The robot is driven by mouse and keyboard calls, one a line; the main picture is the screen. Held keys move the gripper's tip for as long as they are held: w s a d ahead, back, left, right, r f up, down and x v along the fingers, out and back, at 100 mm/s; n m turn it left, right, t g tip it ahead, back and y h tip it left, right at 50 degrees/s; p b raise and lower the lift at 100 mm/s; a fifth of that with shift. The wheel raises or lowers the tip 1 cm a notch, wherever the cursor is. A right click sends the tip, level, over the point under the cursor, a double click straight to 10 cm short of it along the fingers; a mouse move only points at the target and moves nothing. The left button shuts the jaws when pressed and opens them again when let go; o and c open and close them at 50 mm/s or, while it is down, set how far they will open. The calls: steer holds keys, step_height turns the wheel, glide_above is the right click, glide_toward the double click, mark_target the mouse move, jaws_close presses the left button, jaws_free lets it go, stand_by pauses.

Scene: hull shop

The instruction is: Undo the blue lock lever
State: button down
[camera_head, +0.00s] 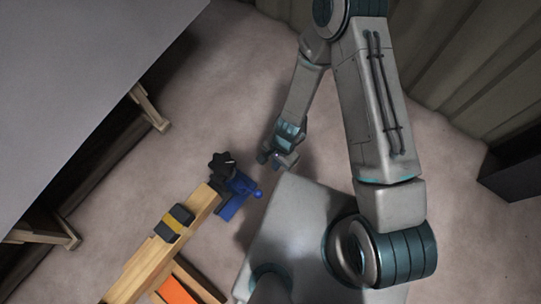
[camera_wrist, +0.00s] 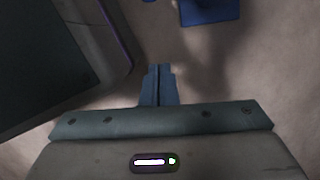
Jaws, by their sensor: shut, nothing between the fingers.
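The blue lock lever (camera_head: 236,196) sits at the end of a wooden beam, beside a black star-shaped knob (camera_head: 222,164). It has a small rounded blue tip on its right side. In the wrist view a flat blue part (camera_wrist: 208,11), likely of the same lock, is cut off by the top edge. My gripper (camera_head: 272,160) is above and to the right of the lever in the head view, apart from it. In the wrist view its fingers (camera_wrist: 158,84) are together with nothing between them, and the blue part lies beyond them to the upper right.
The wooden beam (camera_head: 146,268) carries a black and yellow block (camera_head: 175,222). An orange piece (camera_head: 176,291) shows near the bottom edge. A large grey panel (camera_head: 80,70) fills the upper left. A dark box (camera_head: 510,172) stands at right. Bare floor surrounds the gripper's upper left.

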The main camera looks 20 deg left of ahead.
steer(key=p+v, duration=0.1)
steer(key=v, duration=0.3)
steer(key=shift+d+r, duration=0.1)
steer(key=shift+r, duration=0.2)
steer(key=shift+r, duration=0.1)
steer(key=w+d+r+n+t+y+p, duration=0.15)
steer(key=w+r+p, duration=0.3)
steer(key=r, duration=0.65)
steer(key=w+d+r+p, duration=0.3)
steer(key=r+p, duration=0.2)
steer(key=r, duration=0.7)
steer(key=w+d+r+n+t+p, duration=0.1)
steer(key=w+d+r+p, duration=0.2)
steer(key=r, duration=0.8)
steer(key=s+d+r+t+p, duration=0.1)
steer(key=d+r+p, duration=0.4)
steer(key=r, duration=0.7)
steer(key=s+d+r+n+h+p, duration=0.1)
steer(key=s+d+r+p, duration=0.2)
steer(key=r, duration=0.9)
steer(key=s+d+r+t+h+p, duration=0.1)
steer(key=s+d+r+p, duration=0.1)
steer(key=d+r+p, duration=0.7)
step_height(320, 180, up, 3)
steer(key=shift+s+d+f+t, duration=0.1)
steer(key=shift+s+d+t, duration=0.3)
steer(key=shift+d, duration=0.2)
